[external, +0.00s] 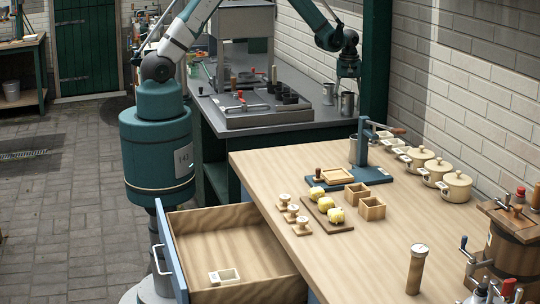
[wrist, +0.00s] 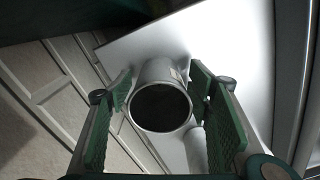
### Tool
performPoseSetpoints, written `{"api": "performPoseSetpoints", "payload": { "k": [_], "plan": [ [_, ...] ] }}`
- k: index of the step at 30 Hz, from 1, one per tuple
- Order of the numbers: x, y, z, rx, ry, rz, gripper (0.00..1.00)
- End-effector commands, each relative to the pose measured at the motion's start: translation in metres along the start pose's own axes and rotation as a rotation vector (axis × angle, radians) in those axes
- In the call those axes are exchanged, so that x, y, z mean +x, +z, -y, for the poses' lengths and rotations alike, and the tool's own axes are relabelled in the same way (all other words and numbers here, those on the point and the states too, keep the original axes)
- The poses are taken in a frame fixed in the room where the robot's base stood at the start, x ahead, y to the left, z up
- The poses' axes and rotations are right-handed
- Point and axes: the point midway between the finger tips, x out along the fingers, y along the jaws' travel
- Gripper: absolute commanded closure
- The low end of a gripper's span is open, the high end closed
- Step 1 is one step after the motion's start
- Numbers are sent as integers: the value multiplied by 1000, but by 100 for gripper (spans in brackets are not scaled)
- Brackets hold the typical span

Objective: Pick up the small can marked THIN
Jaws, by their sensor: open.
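Two small grey metal cans stand on the grey bench at the back: one nearer the wall (external: 348,104) and one farther back to its left (external: 328,93). My gripper (external: 348,80) points down just above the nearer can. In the wrist view an open-topped grey can (wrist: 161,77) lies between the two green finger pads of my gripper (wrist: 160,88), with gaps on both sides. A pale label mark on it is too small to read. A second grey cylinder (wrist: 197,150) shows partly beside the right finger. I cannot tell which can is marked THIN.
The grey bench (external: 225,122) holds a tray of tools (external: 268,116) to the left. A green post (external: 376,60) and a white brick wall (external: 440,70) stand close on the right. The wooden table (external: 380,235) in front carries pots, boxes and an open drawer (external: 228,245).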

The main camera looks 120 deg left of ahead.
Motion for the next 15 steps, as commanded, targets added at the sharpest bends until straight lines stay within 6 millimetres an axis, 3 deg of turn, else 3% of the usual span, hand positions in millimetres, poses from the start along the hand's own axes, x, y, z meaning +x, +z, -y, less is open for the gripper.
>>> {"api": "performPoseSetpoints", "payload": {
  "k": [9,15],
  "plan": [
    [0,0,0,0,0,0,50],
    [0,0,0,0,0,0,77]
  ]
}}
